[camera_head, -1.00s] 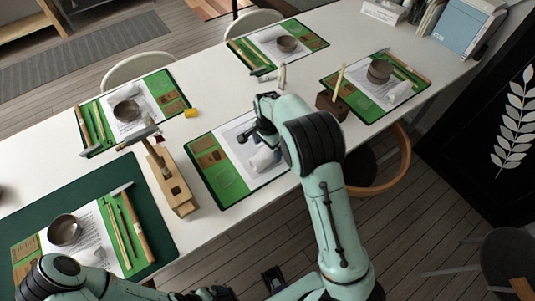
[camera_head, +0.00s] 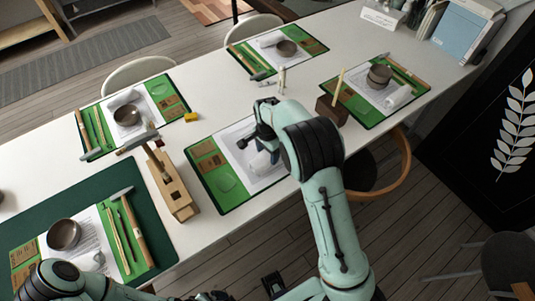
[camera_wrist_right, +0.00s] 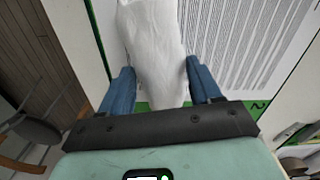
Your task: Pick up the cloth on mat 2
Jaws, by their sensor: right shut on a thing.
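The white cloth (camera_head: 261,163) lies on the green-bordered mat (camera_head: 226,203) at the middle of the table's near side. My right gripper (camera_wrist_right: 160,68) has its blue fingers on both sides of this cloth (camera_wrist_right: 154,50), shut on it. The cloth is still over the printed sheet; I cannot tell whether it is lifted. In the head view my right wrist hides part of the mat and cloth. No mat number is readable. My left arm (camera_head: 62,279) shows at the bottom left, its gripper out of sight.
A wooden stand (camera_head: 174,190) with a hammer stands left of the mat. A dark wooden block (camera_head: 331,111) with an upright stick stands to its right. Other green mats with bowls and tools line the table. A yellow block (camera_head: 191,117) lies near the middle.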

